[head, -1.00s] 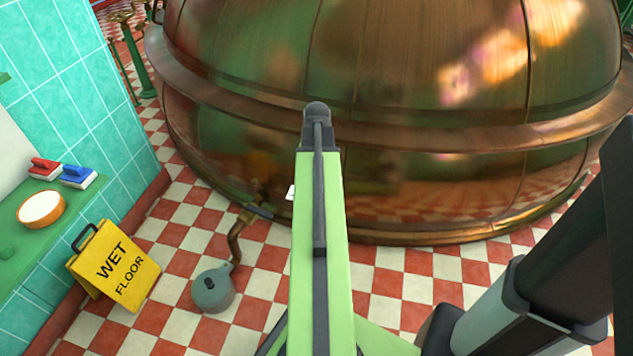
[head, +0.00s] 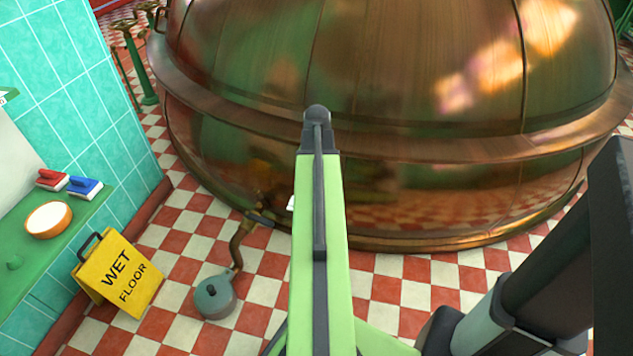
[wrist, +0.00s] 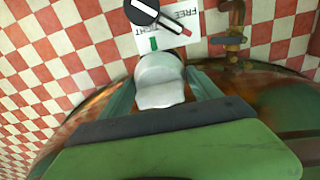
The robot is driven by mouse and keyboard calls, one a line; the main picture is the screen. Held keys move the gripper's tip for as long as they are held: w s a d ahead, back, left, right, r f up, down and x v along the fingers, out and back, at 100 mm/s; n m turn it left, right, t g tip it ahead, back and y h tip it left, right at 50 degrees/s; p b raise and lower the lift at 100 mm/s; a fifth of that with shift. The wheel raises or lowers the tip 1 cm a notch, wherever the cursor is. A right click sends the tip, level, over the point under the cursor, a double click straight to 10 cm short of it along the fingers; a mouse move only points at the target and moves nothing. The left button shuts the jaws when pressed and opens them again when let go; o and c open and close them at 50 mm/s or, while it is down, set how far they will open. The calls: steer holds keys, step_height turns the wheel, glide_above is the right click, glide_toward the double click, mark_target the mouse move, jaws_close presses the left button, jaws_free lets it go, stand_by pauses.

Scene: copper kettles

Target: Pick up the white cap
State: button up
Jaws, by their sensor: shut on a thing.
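The white cap (wrist: 160,82) sits between the fingers of my gripper (wrist: 163,92) in the wrist view, and the gripper is shut on it. The cap looks pale and rounded at its far end, with a broader flat near part. In the head view my green arm hides the gripper and most of what it holds. Only a small white piece (head: 291,202), perhaps the cap, shows at the arm's left edge, in front of the copper kettle (head: 420,205).
A pipe with a valve (head: 260,216) is at the kettle's base, near a grey-green round pot (head: 215,296). A yellow wet floor sign (head: 118,273) stands left. A green shelf (head: 75,220) holds brushes and a bowl (head: 48,219). A printed card (wrist: 200,28) shows beyond the cap.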

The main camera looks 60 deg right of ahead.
steer(key=s+d+r+p, duration=0.1)
steer(key=s+r+p, duration=0.4)
steer(key=s, duration=0.6)
step_height(320, 180, up, 2)
steer(key=shift+s+r+p, duration=0.1)
steer(key=shift+s+p, duration=0.2)
steer(key=shift+p, duration=0.05)
